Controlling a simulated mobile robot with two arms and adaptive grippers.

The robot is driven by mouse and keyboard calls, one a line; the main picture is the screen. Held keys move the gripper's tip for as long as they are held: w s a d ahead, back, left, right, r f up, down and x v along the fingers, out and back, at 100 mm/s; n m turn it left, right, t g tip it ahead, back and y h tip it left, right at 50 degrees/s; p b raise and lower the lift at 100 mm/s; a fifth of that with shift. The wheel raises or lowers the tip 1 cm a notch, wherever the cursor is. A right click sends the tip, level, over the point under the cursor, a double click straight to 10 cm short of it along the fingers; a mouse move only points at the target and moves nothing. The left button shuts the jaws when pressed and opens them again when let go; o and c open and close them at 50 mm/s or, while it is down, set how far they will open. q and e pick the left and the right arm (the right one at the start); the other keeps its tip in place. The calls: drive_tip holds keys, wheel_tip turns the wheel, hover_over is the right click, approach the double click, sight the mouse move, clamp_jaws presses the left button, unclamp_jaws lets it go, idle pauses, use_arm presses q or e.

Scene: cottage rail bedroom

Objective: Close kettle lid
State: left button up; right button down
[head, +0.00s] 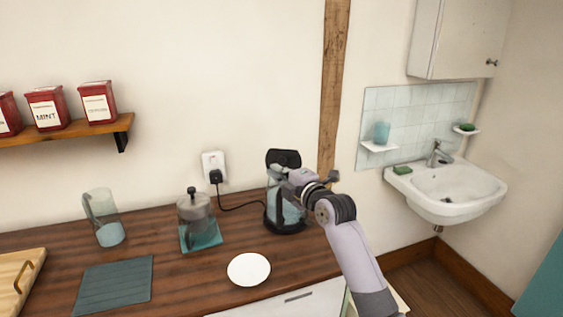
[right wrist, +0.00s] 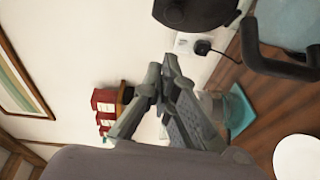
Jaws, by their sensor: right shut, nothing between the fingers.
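The kettle (head: 287,213) stands on its dark base at the back right of the wooden counter, with a clear bluish body. Its black lid (head: 284,157) is raised, standing up above the body. My right gripper (head: 276,173) is shut and empty, in front of the lid and over the kettle's top in the head view. It hides part of the kettle. In the right wrist view my right gripper (right wrist: 163,74) has its fingertips together. The black lid (right wrist: 196,12) and the kettle's dark handle (right wrist: 266,62) show beyond it, apart from the fingertips. My left gripper is not in view.
A French press (head: 197,215) on a teal mat and a white plate (head: 248,270) are left of the kettle. A glass jug (head: 104,222) stands farther left. The cord runs to a wall socket (head: 214,164). A wooden post (head: 334,80) rises behind the arm.

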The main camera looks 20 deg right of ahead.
sight(282, 163)
drive_tip(key=w, duration=0.1)
drive_tip(key=w+d, duration=0.2)
drive_tip(key=shift+w+f+p, duration=0.15)
drive_tip(key=shift+w+p, duration=0.15)
drive_tip(key=shift+p, duration=0.1)
drive_tip(key=shift+w+d+g+p, duration=0.15)
drive_tip(key=shift+w+g+p, duration=0.05)
drive_tip(key=shift+g+p, duration=0.1)
